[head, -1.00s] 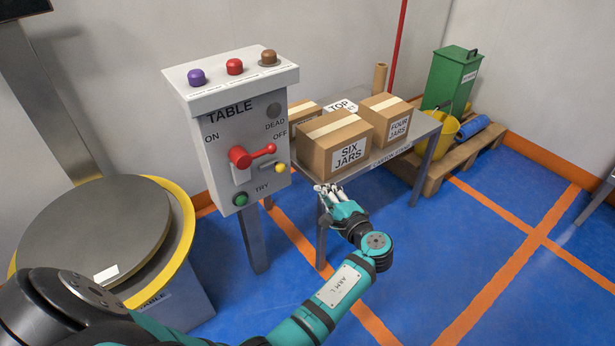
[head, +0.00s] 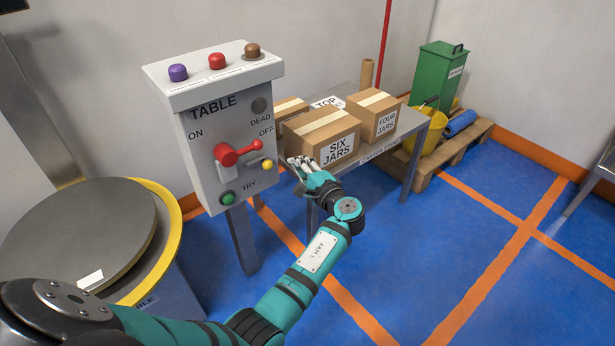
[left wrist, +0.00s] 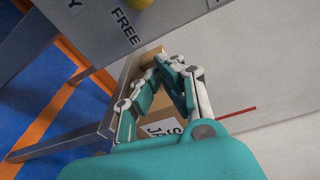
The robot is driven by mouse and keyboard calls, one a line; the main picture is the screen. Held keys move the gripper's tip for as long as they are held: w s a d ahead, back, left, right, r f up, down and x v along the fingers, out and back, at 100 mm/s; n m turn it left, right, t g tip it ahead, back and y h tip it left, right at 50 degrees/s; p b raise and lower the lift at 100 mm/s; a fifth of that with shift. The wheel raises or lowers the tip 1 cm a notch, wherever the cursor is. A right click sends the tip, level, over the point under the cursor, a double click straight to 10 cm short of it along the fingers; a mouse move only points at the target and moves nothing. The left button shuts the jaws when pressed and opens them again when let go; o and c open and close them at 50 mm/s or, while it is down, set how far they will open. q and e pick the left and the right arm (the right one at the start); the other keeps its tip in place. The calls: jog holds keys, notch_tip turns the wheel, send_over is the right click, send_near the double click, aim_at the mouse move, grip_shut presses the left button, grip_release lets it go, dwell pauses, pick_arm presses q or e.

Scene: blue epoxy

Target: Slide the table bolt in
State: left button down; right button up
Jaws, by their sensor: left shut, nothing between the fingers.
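The grey control box marked TABLE (head: 207,140) stands on a post. Its front carries a red lever (head: 228,155) between ON and OFF marks. A yellow knob (head: 267,164), likely the bolt's, sits at the right edge of the box; a yellow round part (left wrist: 141,3) shows at the top of the left wrist view, above the word FREE on a grey face (left wrist: 95,25). My left gripper (head: 298,163) is shut and empty, just right of the yellow knob and apart from it. Its fingers (left wrist: 162,65) show in the left wrist view. My right gripper is out of view.
A table (head: 405,140) with cartons, including SIX JARS (head: 312,140), stands close behind my left gripper. A round turntable (head: 80,230) with a yellow rim is at the left.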

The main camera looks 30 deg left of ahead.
aim_at(275, 155)
pick_arm(q)
jog(key=s+a, duration=0.2)
jog(key=shift+s+a+r, duration=0.15)
jog(key=shift+a+r, duration=0.15)
jog(key=shift+a, duration=0.1)
jog(key=shift+s, duration=0.15)
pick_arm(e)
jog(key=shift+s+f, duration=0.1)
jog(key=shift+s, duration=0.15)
